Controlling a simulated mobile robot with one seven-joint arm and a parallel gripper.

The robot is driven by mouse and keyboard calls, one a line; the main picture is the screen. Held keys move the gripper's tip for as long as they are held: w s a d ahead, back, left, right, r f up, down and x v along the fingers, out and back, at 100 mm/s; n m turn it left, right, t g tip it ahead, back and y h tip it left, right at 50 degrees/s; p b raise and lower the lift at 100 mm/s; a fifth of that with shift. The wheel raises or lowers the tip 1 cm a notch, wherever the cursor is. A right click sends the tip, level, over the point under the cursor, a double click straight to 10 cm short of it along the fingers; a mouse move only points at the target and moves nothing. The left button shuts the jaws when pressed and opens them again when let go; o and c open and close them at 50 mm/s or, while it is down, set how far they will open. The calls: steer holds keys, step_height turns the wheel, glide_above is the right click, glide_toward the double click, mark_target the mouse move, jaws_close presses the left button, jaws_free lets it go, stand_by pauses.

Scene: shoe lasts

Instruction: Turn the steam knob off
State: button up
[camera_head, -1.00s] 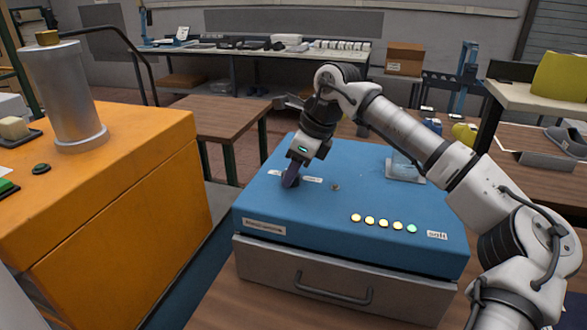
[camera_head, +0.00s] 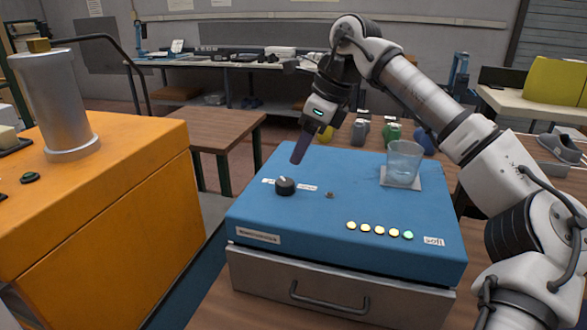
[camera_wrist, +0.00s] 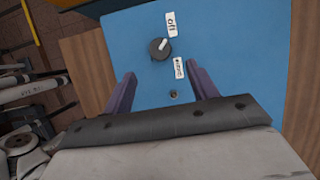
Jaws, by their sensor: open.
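The steam knob (camera_head: 285,186) is a round black dial with a white pointer mark, on top of the blue box (camera_head: 340,200). In the wrist view the knob (camera_wrist: 159,49) has its white mark angled up and right, toward the "off" label (camera_wrist: 171,24). A second label (camera_wrist: 179,68) sits on the other side; its text is hard to read. My gripper (camera_head: 299,160) is above and slightly behind the knob, apart from it. Its purple fingers (camera_wrist: 162,80) are spread with nothing between them.
A glass (camera_head: 404,162) stands on a pale square at the box's back right. A row of lit buttons (camera_head: 379,229) and a small stud (camera_head: 329,195) are on the box top. An orange cabinet (camera_head: 110,200) stands at left. Small coloured objects (camera_head: 392,134) stand behind the box.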

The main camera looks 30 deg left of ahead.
steer(key=v, duration=0.4)
steer(key=shift+d+r, duration=0.1)
steer(key=shift+r, duration=0.3)
steer(key=shift+f, duration=0.1)
